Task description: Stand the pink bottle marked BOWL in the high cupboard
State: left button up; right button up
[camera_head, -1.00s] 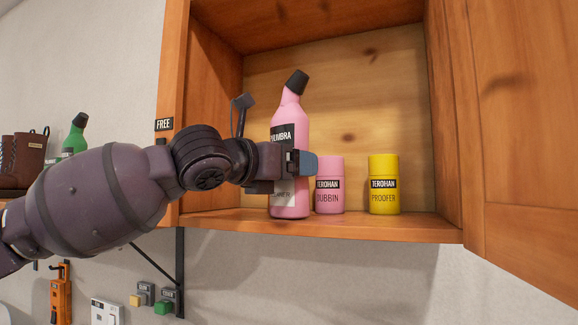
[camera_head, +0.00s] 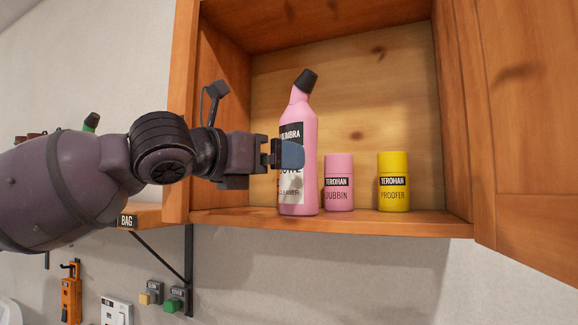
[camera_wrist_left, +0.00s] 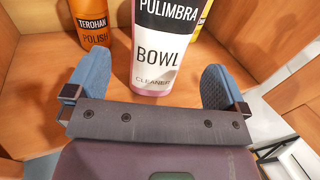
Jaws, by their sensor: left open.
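The pink bottle marked BOWL (camera_head: 297,140) stands upright on the floor of the high cupboard (camera_head: 330,222), near its left side. It has a bent black cap. My left gripper (camera_head: 284,155) is level with the bottle's label, in front of it. In the left wrist view the label reads POLIMBRA BOWL CLEANER on the bottle (camera_wrist_left: 156,40), which stands just beyond the open blue fingertips (camera_wrist_left: 153,85). The fingers are apart and hold nothing. My right gripper is not in view.
A pink DUBBIN tin (camera_head: 339,185) and a yellow PROOFER tin (camera_head: 393,183) stand right of the bottle. An orange POLISH tin (camera_wrist_left: 91,22) stands to its left in the wrist view. The open cupboard door (camera_head: 525,130) is at the right.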

pick_arm(q)
jog(key=v, duration=0.5)
jog(key=shift+s+a, duration=0.2)
jog(key=shift+s, duration=0.05)
dwell(0.4)
